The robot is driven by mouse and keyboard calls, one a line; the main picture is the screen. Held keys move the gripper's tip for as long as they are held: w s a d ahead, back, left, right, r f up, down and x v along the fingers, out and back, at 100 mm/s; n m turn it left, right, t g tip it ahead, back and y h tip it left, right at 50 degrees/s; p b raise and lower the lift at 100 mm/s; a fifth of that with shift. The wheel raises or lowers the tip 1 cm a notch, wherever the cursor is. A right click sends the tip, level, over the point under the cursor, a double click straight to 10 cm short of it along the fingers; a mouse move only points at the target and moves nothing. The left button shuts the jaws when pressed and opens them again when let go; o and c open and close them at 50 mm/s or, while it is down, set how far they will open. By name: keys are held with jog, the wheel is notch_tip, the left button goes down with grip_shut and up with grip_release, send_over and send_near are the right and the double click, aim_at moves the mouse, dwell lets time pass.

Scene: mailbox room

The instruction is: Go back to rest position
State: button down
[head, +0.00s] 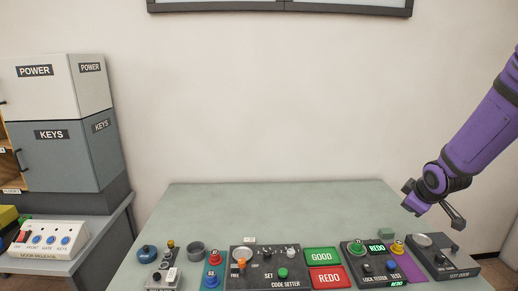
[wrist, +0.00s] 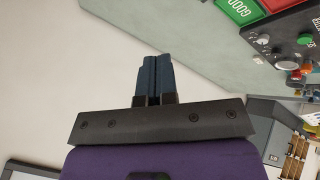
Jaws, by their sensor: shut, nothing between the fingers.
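The gripper appears apart from everything on the table.
A code setter panel (head: 266,276), a GOOD plate (head: 321,255), a REDO plate (head: 330,278) and a lock tester (head: 375,270) line the table's front. POWER and KEYS cabinets (head: 65,150) and a switch box (head: 48,239) stand left. The table's back half is clear.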

jog(key=s+a+r+m+h, duration=0.15)
jog(key=s+a+r, duration=0.25)
jog(key=s+r, duration=0.4)
jog(key=s+a+r+m, duration=0.2)
jog(key=s+r, duration=0.1)
jog(key=s, duration=0.4)
jog(key=s+a+r+m+g+y, duration=0.1)
jog(key=s+a+r+m, duration=0.1)
jog(key=s, duration=0.5)
jog(key=s+a+r+m+g+y, duration=0.1)
jog(key=s+a+r+m, duration=0.1)
jog(key=s+a+r, duration=0.2)
jog(key=s+r, duration=0.2)
jog(key=s, duration=0.2)
jog(key=shift+r+m, duration=0.2)
jog(key=shift+m, duration=0.15)
